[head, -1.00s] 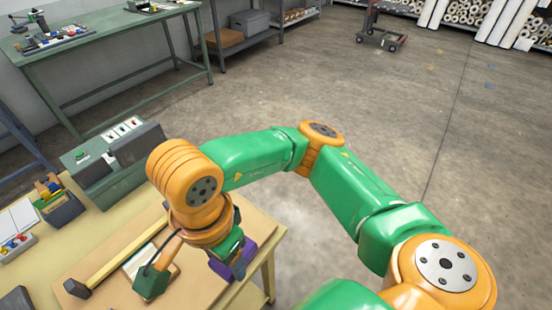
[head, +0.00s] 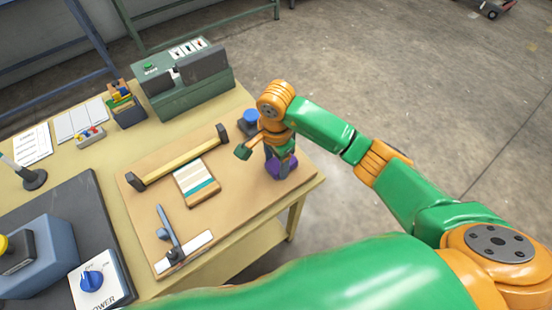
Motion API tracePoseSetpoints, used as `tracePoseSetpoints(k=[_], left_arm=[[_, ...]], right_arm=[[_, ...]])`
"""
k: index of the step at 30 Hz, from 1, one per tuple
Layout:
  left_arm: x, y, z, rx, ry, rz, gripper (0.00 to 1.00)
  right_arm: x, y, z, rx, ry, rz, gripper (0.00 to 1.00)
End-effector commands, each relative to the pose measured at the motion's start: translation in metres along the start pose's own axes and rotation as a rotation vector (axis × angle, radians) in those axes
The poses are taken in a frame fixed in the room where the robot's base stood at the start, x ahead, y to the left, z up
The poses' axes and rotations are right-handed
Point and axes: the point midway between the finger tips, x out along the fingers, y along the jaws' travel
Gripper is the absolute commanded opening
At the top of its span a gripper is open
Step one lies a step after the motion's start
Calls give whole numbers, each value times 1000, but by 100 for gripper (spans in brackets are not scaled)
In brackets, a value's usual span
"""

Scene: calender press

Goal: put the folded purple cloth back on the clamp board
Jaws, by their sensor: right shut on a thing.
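My right gripper (head: 279,163) is shut on the folded purple cloth (head: 280,170). It points down over the right part of the tan clamp board (head: 232,210). Only a small purple part shows beneath the gripper; the rest is hidden. I cannot tell whether the cloth touches the board. A yellow bar with dark ends (head: 180,157) lies along the board's far side. A grey clamp lever (head: 168,228) with a white strip is at its near left. My left gripper is not in view.
A striped cloth swatch (head: 197,183) lies mid-board. A blue round thing (head: 250,116) stands behind the board near my arm. A green machine (head: 188,84) stands at the back, and a power switch box (head: 95,283) at the front left. The board's front middle is clear.

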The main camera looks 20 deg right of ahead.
Motion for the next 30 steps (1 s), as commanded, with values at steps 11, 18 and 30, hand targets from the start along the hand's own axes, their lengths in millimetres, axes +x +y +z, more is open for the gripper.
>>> tracePoseSetpoints(k=[11,18,30], left_arm=[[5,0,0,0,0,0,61],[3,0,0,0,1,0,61],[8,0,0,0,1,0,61]], right_arm=[[7,0,0,-1,1,-3,17],[5,0,0,0,0,-3,91],[-25,-2,0,-2,2,-10,91]])
